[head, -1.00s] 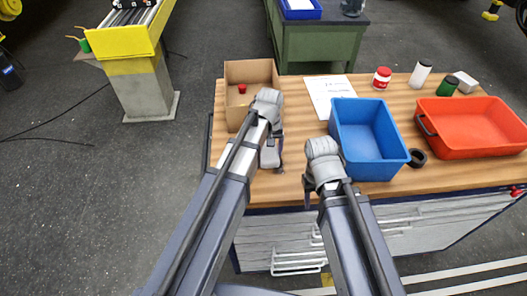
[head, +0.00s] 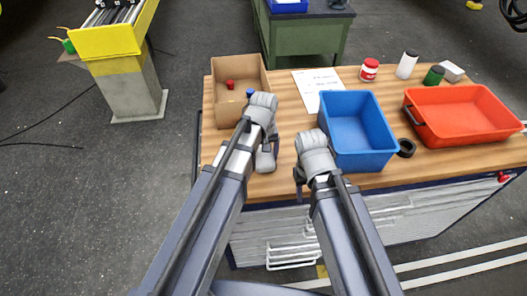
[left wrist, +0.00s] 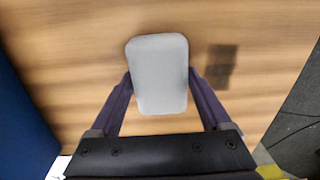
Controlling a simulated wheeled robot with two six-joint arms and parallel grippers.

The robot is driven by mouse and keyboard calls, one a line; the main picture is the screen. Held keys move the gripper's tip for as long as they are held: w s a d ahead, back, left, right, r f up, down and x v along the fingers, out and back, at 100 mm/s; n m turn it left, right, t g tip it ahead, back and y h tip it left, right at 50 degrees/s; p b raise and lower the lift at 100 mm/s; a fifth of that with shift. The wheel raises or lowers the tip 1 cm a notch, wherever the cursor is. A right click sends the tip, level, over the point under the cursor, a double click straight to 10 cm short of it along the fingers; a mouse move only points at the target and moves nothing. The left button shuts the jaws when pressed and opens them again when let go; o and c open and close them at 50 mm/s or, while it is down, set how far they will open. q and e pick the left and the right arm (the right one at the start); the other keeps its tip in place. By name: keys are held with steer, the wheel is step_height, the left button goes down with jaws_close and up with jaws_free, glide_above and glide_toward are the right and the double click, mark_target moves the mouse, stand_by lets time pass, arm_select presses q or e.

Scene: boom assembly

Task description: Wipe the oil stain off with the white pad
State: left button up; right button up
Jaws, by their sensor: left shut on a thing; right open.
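My left gripper (head: 265,150) is shut on a pale grey-white pad (left wrist: 158,74), seen between its two fingers in the left wrist view. The pad also shows below the wrist in the head view (head: 265,162), over the left part of the wooden table (head: 300,112). A dark brown patch (left wrist: 220,66) lies on the wood just right of the pad in the left wrist view; I cannot tell whether it is the stain or a shadow. I cannot tell whether the pad touches the wood. My right gripper (head: 299,184) is open and empty by the table's front edge.
A cardboard box (head: 217,100) with red and blue things stands behind my left gripper. A blue bin (head: 358,131) and an orange tray (head: 462,116) stand to the right. A paper sheet (head: 315,84), black ring (head: 406,148), several bottles and a white block (head: 452,71) are also there.

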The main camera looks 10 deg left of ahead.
mark_target(265, 164)
arm_select(q)
steer(key=shift+s+d+f, duration=0.1)
steer(key=shift+s+d, duration=0.15)
steer(key=shift+s, duration=0.7)
steer(key=shift+s+d+f, duration=0.1)
steer(key=shift+s+d, duration=0.15)
steer(key=shift+s, duration=0.7)
step_height(265, 164, up, 6)
steer(key=p, duration=0.5)
steer(key=shift+w+p, duration=0.15)
steer(key=shift+p, duration=0.2)
steer(key=shift+r, duration=0.1)
step_height(265, 164, up, 3)
steer(key=p, duration=0.3)
